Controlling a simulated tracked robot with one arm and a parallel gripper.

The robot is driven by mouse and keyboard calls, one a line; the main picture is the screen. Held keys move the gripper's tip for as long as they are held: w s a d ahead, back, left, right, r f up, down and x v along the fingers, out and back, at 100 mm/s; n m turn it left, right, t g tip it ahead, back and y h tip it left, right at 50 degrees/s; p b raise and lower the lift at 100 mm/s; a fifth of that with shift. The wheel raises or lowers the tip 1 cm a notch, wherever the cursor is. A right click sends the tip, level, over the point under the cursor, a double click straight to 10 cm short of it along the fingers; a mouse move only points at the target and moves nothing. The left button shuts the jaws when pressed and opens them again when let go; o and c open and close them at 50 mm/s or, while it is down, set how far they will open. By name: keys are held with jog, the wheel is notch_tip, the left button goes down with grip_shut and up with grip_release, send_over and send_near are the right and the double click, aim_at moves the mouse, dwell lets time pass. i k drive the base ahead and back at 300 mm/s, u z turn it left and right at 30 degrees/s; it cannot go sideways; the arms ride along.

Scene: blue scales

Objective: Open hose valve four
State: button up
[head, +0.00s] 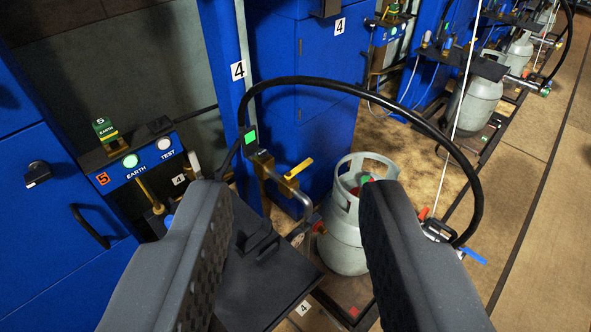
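A thick black hose (400,112) arcs from the blue post marked 4 over a grey gas cylinder (342,245). At its right lower end is a metal fitting (440,230) with a blue lever (473,256), just right of my right finger. A yellow lever (299,168) sits on a brass pipe fitting left of the cylinder. I cannot tell which lever is hose valve four. My gripper (292,190) is open and empty, its two dark fingers wide apart. The yellow lever appears between the fingertips, apparently farther away. The right finger hides part of the cylinder.
A dark scale platform (265,285) lies below, between the fingers. A blue panel (150,165) marked 5 with EARTH and TEST buttons is at left. More cylinders (475,105) stand at upper right. A white cord (465,85) hangs near the hose. Brown floor is clear at right.

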aim_at(289, 175)
jog(key=u, duration=0.2)
jog(key=k, duration=0.4)
jog(key=z, duration=0.9)
jog(key=i, duration=1.55)
jog(key=u, duration=0.7)
